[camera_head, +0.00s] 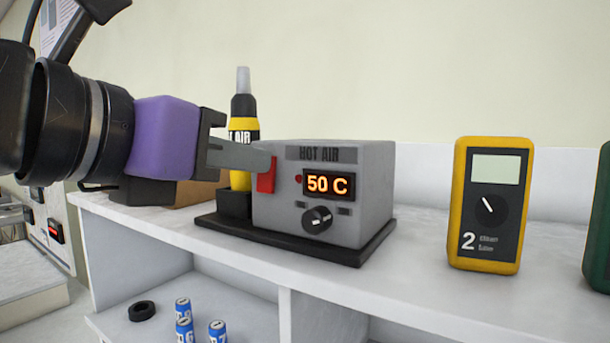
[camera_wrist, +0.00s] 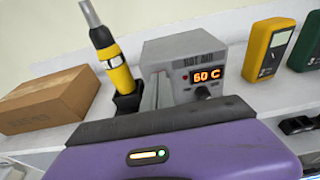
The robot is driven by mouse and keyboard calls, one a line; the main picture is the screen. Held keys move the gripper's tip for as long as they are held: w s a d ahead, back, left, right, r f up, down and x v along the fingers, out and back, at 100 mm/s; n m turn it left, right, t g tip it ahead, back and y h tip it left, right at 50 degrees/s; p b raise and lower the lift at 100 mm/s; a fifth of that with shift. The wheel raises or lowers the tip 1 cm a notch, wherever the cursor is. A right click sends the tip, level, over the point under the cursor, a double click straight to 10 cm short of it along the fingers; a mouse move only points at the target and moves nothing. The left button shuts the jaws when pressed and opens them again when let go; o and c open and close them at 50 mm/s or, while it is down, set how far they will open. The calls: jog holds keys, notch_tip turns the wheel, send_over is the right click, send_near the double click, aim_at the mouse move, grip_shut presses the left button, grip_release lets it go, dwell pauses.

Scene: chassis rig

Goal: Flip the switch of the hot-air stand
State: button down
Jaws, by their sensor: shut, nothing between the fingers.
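The hot-air stand (camera_head: 360,225) is a grey box on a black base, standing on the white shelf. Its front bears a red switch (camera_head: 266,176), a lit orange display reading 50 C, a small red lamp and a black knob. A yellow and black hot-air tool (camera_head: 243,130) stands upright in the holder at its left. My gripper (camera_head: 268,162) is shut and empty, its tips at the upper part of the red switch; whether they touch it I cannot tell. In the wrist view the stand (camera_wrist: 180,50) shows beyond my purple gripper body, with the switch hidden.
A yellow multimeter (camera_head: 488,205) marked 2 stands to the right, with a green device (camera_head: 600,235) at the picture's edge. A cardboard box (camera_wrist: 50,98) lies left of the stand.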

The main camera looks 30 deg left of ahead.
jog(key=v, duration=0.8)
dwell(0.6)
jog(key=shift+r, duration=0.15)
